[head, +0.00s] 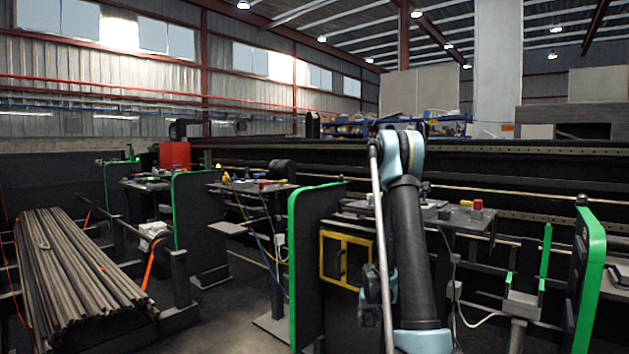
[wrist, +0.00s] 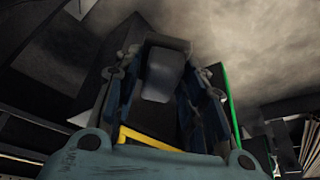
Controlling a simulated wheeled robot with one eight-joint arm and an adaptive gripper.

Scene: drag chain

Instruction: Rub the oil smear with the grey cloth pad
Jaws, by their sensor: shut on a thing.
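In the wrist view my gripper (wrist: 167,48) has its dark fingers closed in from both sides on a grey block-like piece (wrist: 162,78), which I take to be the grey cloth pad. The pad sits between the fingers, towards their tips. Mottled grey floor (wrist: 245,45) shows beyond them. I cannot tell whether the pad touches any surface. I cannot make out the oil smear in either view.
A dark workbench (head: 466,222) carries a red-topped button box (head: 477,208). A yellow-framed cabinet (head: 346,258) is below it, left of my arm. Green-edged panels stand at left (head: 294,270) and right (head: 590,265). A stack of bars (head: 75,265) lies far left.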

